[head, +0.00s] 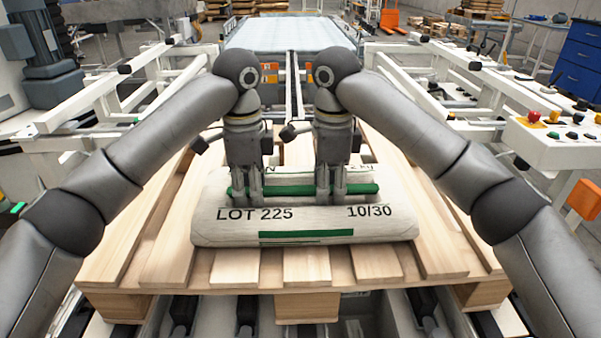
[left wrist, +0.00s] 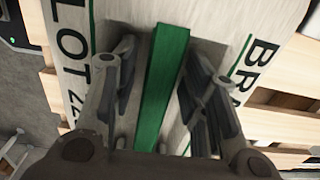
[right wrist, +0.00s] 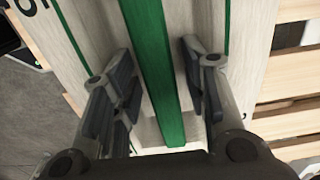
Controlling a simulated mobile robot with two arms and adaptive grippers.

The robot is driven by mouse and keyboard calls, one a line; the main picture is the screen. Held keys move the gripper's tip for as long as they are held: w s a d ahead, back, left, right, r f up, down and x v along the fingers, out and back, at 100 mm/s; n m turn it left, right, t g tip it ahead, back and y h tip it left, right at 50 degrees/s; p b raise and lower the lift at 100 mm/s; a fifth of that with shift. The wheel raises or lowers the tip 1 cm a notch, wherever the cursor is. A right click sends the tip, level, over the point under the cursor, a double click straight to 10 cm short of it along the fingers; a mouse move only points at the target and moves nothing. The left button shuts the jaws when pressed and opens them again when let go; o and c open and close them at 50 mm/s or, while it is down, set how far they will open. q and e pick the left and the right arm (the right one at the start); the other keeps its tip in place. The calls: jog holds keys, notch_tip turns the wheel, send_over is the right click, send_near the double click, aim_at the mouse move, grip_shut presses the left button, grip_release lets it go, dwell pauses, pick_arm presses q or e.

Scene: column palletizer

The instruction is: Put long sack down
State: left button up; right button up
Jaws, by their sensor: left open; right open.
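The long sack (head: 304,225) is off-white with "LOT 225" and "10/30" printed on it. It lies flat across the wooden pallet (head: 165,250). A green strip (head: 291,189) runs along its top. My left gripper (head: 246,196) and right gripper (head: 330,196) point down over the sack, close side by side. In the left wrist view the open fingers stand on both sides of the green strip (left wrist: 163,85), apart from it. In the right wrist view the open fingers also straddle the strip (right wrist: 153,70). The sack's far side is partly hidden by the grippers.
White conveyor frames stand left and right, with a pale conveyor bed (head: 290,35) behind. A control box (head: 555,140) with buttons is at the right. A motor (head: 45,45) stands at the left. Bare pallet boards show around the sack.

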notch_tip(320, 180, up, 42)
jog(key=p, duration=3)
